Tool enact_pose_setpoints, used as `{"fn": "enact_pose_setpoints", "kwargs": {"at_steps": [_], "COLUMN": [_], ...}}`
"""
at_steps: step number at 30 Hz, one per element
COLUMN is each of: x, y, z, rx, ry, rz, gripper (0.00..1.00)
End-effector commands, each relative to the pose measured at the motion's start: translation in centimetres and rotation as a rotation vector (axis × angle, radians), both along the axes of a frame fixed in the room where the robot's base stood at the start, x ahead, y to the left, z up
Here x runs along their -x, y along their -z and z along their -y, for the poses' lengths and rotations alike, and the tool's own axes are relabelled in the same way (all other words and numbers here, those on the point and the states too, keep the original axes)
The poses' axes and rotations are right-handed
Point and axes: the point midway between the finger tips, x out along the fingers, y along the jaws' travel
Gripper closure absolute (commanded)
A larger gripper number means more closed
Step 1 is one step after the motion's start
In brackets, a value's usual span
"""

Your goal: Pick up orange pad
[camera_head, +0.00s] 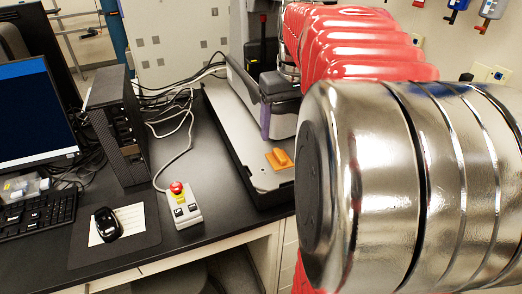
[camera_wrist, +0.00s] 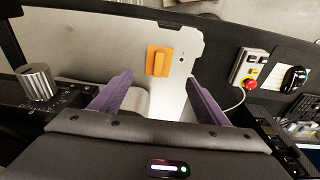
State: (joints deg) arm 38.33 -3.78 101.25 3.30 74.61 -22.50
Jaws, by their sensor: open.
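The orange pad (camera_head: 280,158) lies on the light grey plate (camera_head: 232,125) of the profiler, near the plate's front end. It has a raised ridge or handle along it. In the wrist view the orange pad (camera_wrist: 158,61) is beyond the fingertips, between their lines and nearer the left finger. My gripper (camera_wrist: 160,78) is open, with its two purple fingers apart and nothing between them. In the head view one purple finger (camera_head: 265,120) of it shows above the plate, behind the pad. Much of my gripper is hidden there by my arm.
A control box with a red button (camera_head: 182,205) stands left of the plate, its cable running back. A mouse (camera_head: 107,224), keyboard (camera_head: 38,217), monitor (camera_head: 35,112) and computer tower (camera_head: 117,122) are further left. The plate around the pad is clear. A dark raised rim edges the plate.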

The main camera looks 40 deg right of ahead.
Motion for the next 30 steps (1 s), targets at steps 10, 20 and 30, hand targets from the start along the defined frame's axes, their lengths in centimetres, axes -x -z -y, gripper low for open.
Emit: {"fn": "enact_pose_setpoints", "kwargs": {"at_steps": [10, 20, 30], "x": [-0.7, -0.8, -1.1], "y": [5.0, 5.5, 7.7], "z": [0.2, 0.2, 0.6], "rx": [0.000, 0.000, -0.002], "ry": [0.000, -0.001, 0.000], "rz": [-0.001, 0.001, -0.002], "gripper": [0.31, 0.31, 0.31]}}
